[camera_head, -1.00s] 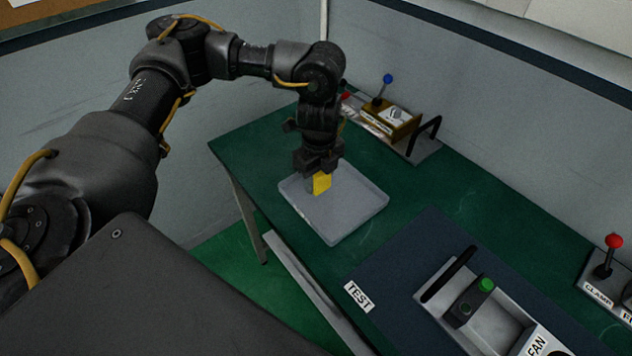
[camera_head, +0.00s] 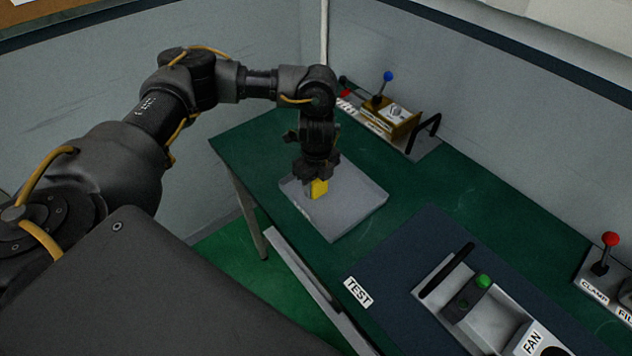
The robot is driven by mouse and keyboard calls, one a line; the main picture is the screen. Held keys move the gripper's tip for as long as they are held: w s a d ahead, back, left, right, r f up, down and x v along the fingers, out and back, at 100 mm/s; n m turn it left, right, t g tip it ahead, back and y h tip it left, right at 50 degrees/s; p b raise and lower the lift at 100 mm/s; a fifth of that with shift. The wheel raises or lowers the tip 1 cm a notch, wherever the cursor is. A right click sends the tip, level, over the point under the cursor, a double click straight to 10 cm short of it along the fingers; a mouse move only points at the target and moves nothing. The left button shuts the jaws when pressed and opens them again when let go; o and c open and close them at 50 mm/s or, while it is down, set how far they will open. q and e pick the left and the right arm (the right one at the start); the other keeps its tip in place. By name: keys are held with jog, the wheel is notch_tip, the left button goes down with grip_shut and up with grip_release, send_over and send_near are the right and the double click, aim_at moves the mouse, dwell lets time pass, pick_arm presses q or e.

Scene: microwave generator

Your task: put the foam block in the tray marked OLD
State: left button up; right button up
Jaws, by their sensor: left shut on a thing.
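The yellow foam block (camera_head: 319,189) is held in my left gripper (camera_head: 317,178), which points down and is shut on it. The block is over the left part of a pale grey tray (camera_head: 350,213) on the green table. I cannot tell whether the block touches the tray floor. No OLD marking is readable on the tray from here. My right gripper is not in view.
A dark blue mat labelled TEST (camera_head: 358,291) lies on the green table (camera_head: 440,178), with a grey FAN unit (camera_head: 493,318) on it. A control box with a blue-knobbed lever (camera_head: 382,88) stands behind the tray. A red-knobbed CLAMP lever (camera_head: 609,243) is at the right.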

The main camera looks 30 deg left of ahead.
pick_arm(q)
jog(key=shift+f, duration=0.15)
jog(key=o, duration=0.9)
jog(key=shift+r, duration=0.3)
notch_tip(320, 180, up, 10)
jog(key=shift+r+b, duration=0.1)
jog(key=shift+b, duration=0.4)
jog(key=shift+r, duration=0.8)
